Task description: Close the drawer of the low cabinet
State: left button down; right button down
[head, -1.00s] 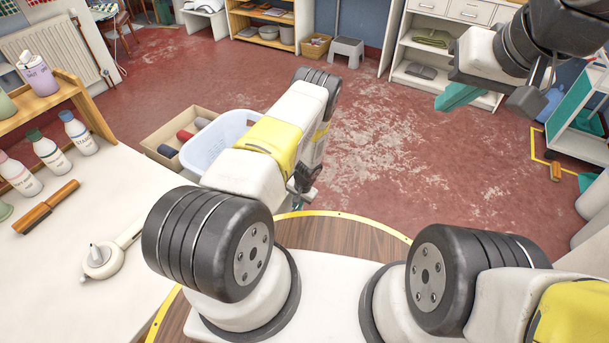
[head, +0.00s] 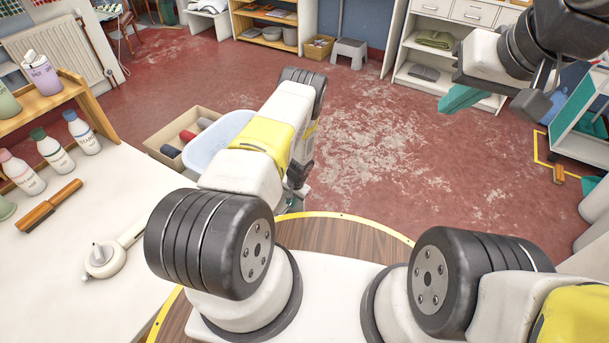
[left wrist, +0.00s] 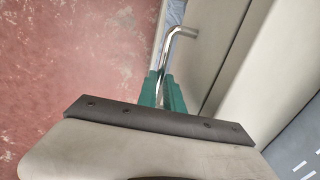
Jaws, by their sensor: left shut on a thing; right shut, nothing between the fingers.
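In the left wrist view, my left gripper (left wrist: 164,92) has its green fingers closed on a bent metal bar handle (left wrist: 181,32). The handle stands out from a plain grey-beige front (left wrist: 208,48), which looks like the drawer front. How far the drawer stands open cannot be told. In the head view, my left gripper (head: 296,200) is mostly hidden below my left arm, and I cannot make out the drawer or cabinet there. My right gripper (head: 461,97) is shut and empty, raised in the air at the upper right.
A light blue basket (head: 205,150) and a cardboard box (head: 160,138) stand on the floor beside my left arm. A grey stool (head: 350,50) stands at the back. The red floor in the middle is clear.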

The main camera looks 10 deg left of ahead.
pick_arm(q)
jog(key=shift+w+a, duration=0.1)
jog(key=shift+a, duration=0.2)
jog(key=c, duration=1.5)
grip_release()
jog(key=shift+d+r, duration=0.15)
jog(key=shift+r, duration=0.35)
notch_tip(320, 180, up, 7)
jog(key=d, duration=0.1)
jog(key=shift+s+f, duration=0.15)
jog(key=shift+s, duration=0.1)
